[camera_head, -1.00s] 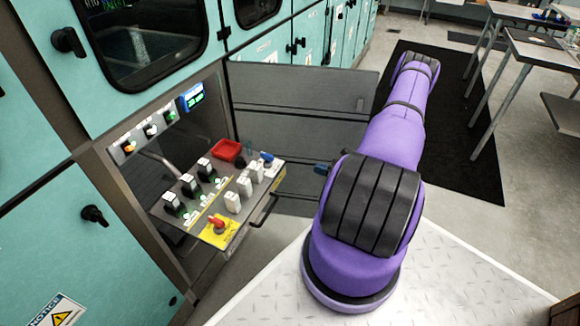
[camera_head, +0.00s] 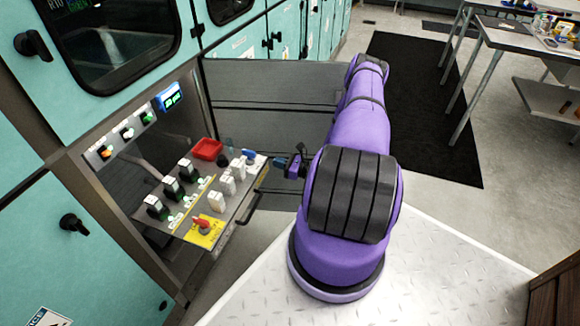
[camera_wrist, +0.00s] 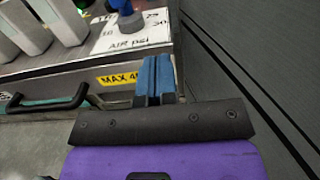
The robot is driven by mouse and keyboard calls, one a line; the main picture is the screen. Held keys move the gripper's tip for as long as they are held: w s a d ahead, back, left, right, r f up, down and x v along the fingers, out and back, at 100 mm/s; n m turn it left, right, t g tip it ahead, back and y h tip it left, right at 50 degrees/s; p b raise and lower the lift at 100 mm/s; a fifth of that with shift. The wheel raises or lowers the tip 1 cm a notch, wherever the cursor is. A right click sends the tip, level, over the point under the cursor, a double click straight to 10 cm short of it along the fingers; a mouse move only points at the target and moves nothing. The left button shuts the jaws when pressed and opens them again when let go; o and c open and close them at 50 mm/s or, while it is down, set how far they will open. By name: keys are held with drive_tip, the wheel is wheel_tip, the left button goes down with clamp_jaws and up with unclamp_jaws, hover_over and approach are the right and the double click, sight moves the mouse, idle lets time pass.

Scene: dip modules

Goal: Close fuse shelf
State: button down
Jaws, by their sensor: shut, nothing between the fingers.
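The fuse shelf (camera_head: 176,232) is pulled out of the open cabinet bay. It carries black and white fuse blocks, a red item, a blue valve and a red switch on a yellow plate. A dark handle (camera_head: 248,208) runs along its front edge; it also shows in the wrist view (camera_wrist: 45,104). My gripper (camera_head: 282,163) is to the right of the shelf, near its right front corner. In the wrist view my blue fingers (camera_wrist: 155,72) are shut and empty, in front of the shelf face by the yellow "MAX" label (camera_wrist: 117,80). I cannot tell whether they touch it.
An open grey cabinet door (camera_head: 265,95) stands behind the shelf and my gripper, and along the right of the wrist view. Teal cabinets (camera_head: 105,205) flank the bay. Tables (camera_head: 520,35) stand far right, beyond a black floor mat (camera_head: 420,120).

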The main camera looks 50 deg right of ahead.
sight(221, 147)
drive_tip(key=shift+x, duration=1.3)
drive_tip(key=shift+w+a, duration=0.1)
drive_tip(key=x, duration=2.4)
drive_tip(key=shift+f, duration=0.15)
